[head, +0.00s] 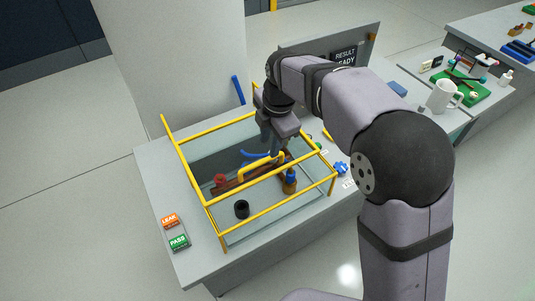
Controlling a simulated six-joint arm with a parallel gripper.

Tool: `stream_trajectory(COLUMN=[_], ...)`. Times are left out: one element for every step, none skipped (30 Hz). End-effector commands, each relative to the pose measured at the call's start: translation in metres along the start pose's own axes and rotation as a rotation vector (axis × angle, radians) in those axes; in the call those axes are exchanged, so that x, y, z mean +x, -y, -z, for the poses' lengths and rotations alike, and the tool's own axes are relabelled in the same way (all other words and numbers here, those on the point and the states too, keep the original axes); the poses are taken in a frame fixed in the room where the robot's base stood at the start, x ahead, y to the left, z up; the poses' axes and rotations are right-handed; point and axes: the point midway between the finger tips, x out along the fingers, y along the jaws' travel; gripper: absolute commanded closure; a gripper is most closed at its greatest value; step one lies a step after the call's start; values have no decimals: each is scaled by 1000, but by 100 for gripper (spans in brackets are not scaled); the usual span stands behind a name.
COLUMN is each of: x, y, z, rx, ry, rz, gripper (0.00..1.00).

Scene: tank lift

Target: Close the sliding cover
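The tank (212,152) is set in the grey bench under a yellow rail frame (220,128). Its back part looks dark, and its front part shows a pale, see-through surface (262,222). I cannot tell for sure which surface is the sliding cover. A yellow handle-like bar (258,163) stands near the middle of the tank. My gripper (273,148) points down at the right-hand side of the frame, close to the handle. The gripper's fingers are small and partly hidden by the wrist, so I cannot tell whether they are open or touch the handle.
A red knob-like part (220,181), a black cylinder (242,209) and a brown-and-blue part (290,181) show inside the frame. A blue valve (341,168) sits to the right. LEAK (169,221) and PASS (178,242) blocks lie front left. A white mug (442,96) stands on another table.

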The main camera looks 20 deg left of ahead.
Motion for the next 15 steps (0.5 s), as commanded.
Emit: stream_trajectory(x=[2,4,7,10,13,18,22,25,31,35,38,44,48,51,55], y=[0,0,0,0,0,1,1,1,1,1,1,1,1,1,1], z=[0,0,0,0,0,0,0,0,0,0,0,0,0,0,0], rx=[1,1,1,1,2,2,2,2,2,2,2,2,3,3,3], ry=[0,0,-1,-1,-1,-1,-1,-1,-1,-1,-1,-1,-1,-1,-1], rz=[2,2,3,3,3,5,5,5,6,5,5,4,5,4,4], gripper=[69,69,69,69,69,69,69,69,69,69,69,69,69,69,69])
